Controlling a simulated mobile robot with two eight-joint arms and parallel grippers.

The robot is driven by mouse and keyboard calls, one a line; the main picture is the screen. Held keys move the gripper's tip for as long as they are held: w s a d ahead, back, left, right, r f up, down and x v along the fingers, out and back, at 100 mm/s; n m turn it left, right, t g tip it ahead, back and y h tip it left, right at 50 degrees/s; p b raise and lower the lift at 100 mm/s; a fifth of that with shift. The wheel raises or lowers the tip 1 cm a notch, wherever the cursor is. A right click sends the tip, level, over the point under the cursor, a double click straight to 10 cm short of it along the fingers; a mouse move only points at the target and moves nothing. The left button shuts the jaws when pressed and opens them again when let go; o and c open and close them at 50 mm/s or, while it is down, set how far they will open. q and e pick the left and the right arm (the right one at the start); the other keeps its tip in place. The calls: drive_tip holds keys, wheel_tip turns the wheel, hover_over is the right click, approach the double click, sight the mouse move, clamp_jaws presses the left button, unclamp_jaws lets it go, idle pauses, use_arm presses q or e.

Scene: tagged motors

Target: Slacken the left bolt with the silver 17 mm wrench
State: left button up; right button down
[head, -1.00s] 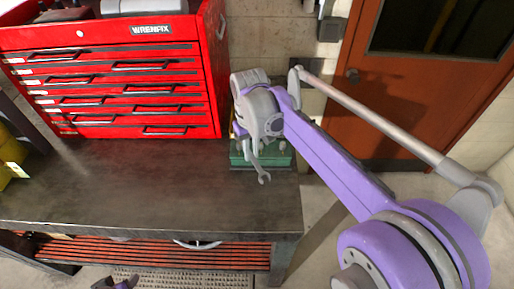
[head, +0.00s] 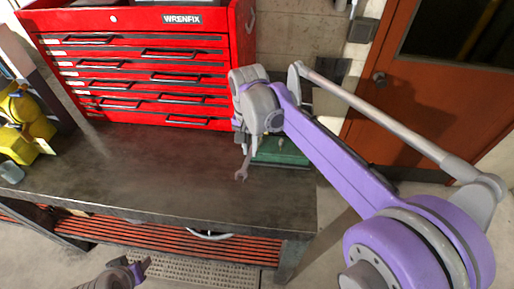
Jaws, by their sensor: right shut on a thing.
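My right gripper (head: 244,138) is at the back right of the workbench, in front of the green case. It is shut on a silver wrench (head: 244,166), whose free end hangs down to the lower left with its open jaw over the bench top. The wrench's size mark cannot be read. A yellow motor (head: 33,118) with a pale tag (head: 45,147) stands at the bench's left end, partly cut off. I cannot make out the left bolt. My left gripper (head: 140,268) is low at the bottom edge, in front of the bench; its fingers are too small and dark to judge.
The workbench (head: 130,165) has clear room between the motor and the wrench. A red tool chest (head: 150,75) stands along its back. A green case (head: 283,152) sits at the right end. An orange door (head: 410,90) is beyond, on the right.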

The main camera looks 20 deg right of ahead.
sight(250, 152)
use_arm(q)
drive_tip(key=shift+s+f, duration=0.1)
drive_tip(key=shift+f, duration=0.05)
use_arm(e)
drive_tip(key=shift+f, duration=0.2)
idle(0.3)
use_arm(q)
drive_tip(key=shift+s+f+b, duration=0.25)
drive_tip(key=shift+f+b, duration=0.2)
drive_tip(key=shift+f, duration=0.1)
use_arm(e)
drive_tip(key=shift+a+f, duration=0.1)
drive_tip(key=shift+f, duration=0.65)
use_arm(q)
drive_tip(key=shift+f, duration=0.2)
use_arm(e)
drive_tip(key=shift+f, duration=0.3)
use_arm(q)
drive_tip(key=shift+s+f+b, duration=0.2)
drive_tip(key=shift+f+b, duration=0.15)
drive_tip(key=shift+b, duration=0.05)
use_arm(e)
drive_tip(key=shift+f, duration=0.45)
drive_tip(key=shift+s+d+n, duration=0.5)
drive_tip(key=shift+d+n, duration=0.2)
drive_tip(key=shift+n, duration=0.3)
